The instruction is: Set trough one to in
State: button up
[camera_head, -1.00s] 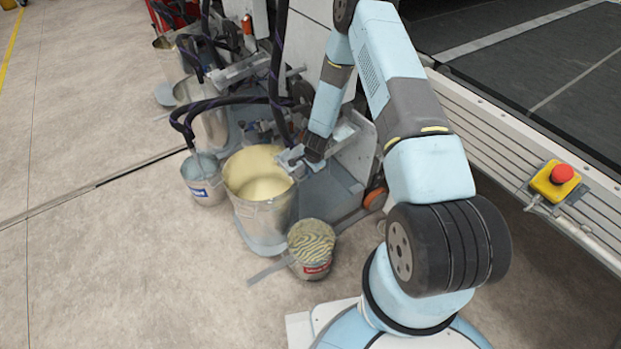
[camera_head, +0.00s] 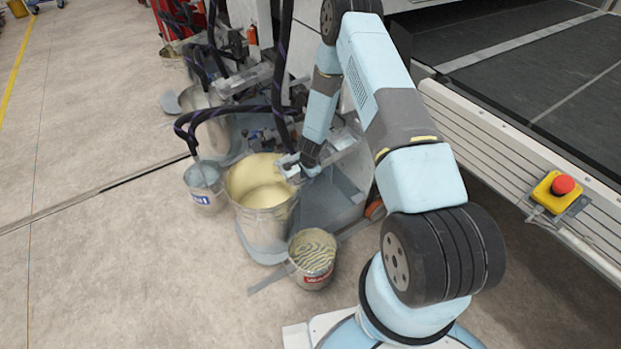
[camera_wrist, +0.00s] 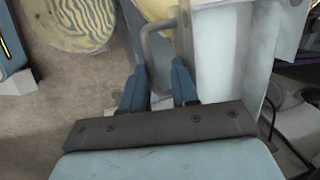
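My gripper (camera_head: 308,166) is low beside the near coating station, at the right rim of a large metal bucket (camera_head: 262,218) with pale yellow contents. In the wrist view its two blue fingers (camera_wrist: 160,68) stand apart with a clear gap. A thin grey U-shaped handle (camera_wrist: 146,45) lies at and just beyond the fingertips; I cannot tell whether they touch it. A pale metal panel (camera_wrist: 215,75), perhaps part of the trough, is right of the fingers. A small silver part (camera_head: 287,162) shows by my gripper in the head view. My arm and gripper hide much of the trough area.
A small open can with striped yellow contents (camera_head: 313,250) stands in front of the large bucket. A smaller pail (camera_head: 205,188) stands left of it. Black hoses (camera_head: 230,108) arch overhead. A red emergency button (camera_head: 563,185) sits on the conveyor side. The floor at left is clear.

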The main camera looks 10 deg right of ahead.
jog(key=shift+o, duration=1)
jog(key=shift+w+a+r, duration=0.1)
jog(key=shift+w, duration=0.05)
notch_tip(320, 180, up, 13)
jog(key=s+d, duration=0.1)
jog(key=s, duration=0.1)
jog(key=shift+s, duration=0.4)
jog(key=shift+r, duration=0.1)
